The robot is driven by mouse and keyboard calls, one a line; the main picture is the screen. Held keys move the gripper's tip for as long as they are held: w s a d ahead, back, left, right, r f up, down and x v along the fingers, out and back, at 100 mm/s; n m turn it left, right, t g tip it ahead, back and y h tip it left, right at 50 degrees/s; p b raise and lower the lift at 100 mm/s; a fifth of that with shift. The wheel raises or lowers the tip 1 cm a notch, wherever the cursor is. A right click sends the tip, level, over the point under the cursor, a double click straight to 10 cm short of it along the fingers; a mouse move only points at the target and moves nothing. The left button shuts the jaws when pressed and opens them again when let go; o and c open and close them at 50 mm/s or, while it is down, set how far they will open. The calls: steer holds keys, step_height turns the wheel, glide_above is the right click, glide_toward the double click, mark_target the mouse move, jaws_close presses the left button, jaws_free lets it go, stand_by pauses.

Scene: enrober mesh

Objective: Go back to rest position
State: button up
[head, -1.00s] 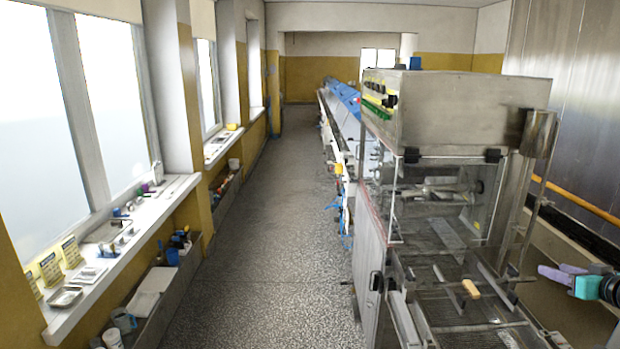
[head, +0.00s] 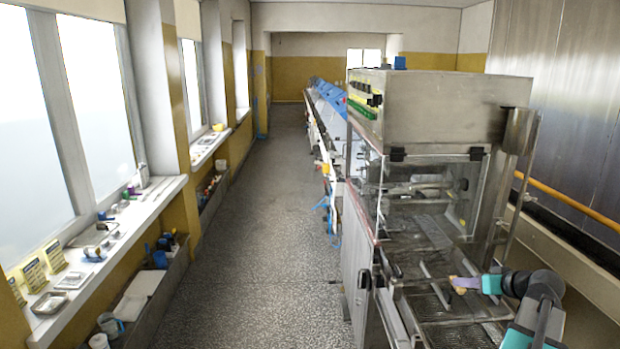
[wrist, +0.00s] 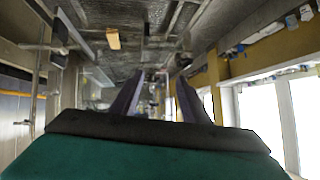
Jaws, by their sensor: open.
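My gripper (head: 468,282) is at the lower right of the head view, over the wire mesh (head: 455,335) of the machine. In the wrist view my gripper (wrist: 160,84) shows two purple fingers spread apart with nothing between them. A small tan block (head: 459,291) lies on the mesh, partly hidden by the fingers in the head view. In the wrist view the block (wrist: 113,38) is clear of the fingers, at the upper left.
The steel machine (head: 440,105) with clear guards stands just behind the mesh. A yellow rail (head: 565,200) runs along the right wall. A windowsill (head: 110,235) with small items is on the left. The aisle floor (head: 265,235) is clear.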

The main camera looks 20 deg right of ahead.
steer(key=w+a+f+g+y, duration=0.1)
steer(key=w+a+f+g, duration=0.1)
steer(key=w+a+f, duration=0.5)
steer(key=a+f+n+g+y, duration=0.1)
steer(key=a+f, duration=0.4)
steer(key=a, duration=0.6)
steer(key=w+a+f+g+y, duration=0.15)
steer(key=w+a+f, duration=0.3)
steer(key=a, duration=0.45)
steer(key=s+a+f+n+g+h, duration=0.1)
steer(key=s+a+f+g, duration=0.1)
steer(key=a+f, duration=0.5)
steer(key=s+a+f+n+g+h, duration=0.1)
steer(key=s+a+f+g, duration=0.15)
steer(key=a, duration=0.95)
steer(key=s+a+f+g, duration=0.25)
steer(key=a+f, duration=0.35)
steer(key=a, duration=0.3)
steer(key=s+f+g+b, duration=0.1)
steer(key=s+f+b, duration=0.6)
steer(key=f, duration=0.6)
steer(key=s+f+g+b, duration=0.2)
steer(key=s+f+b, duration=0.5)
steer(key=s+f, duration=0.3)
steer(key=s+f+g+b, duration=0.2)
steer(key=s+f+b, duration=0.6)
steer(key=f, duration=0.9)
steer(key=shift+s+f, duration=0.2)
steer(key=shift+s, duration=0.25)
steer(key=shift+h, duration=0.25)
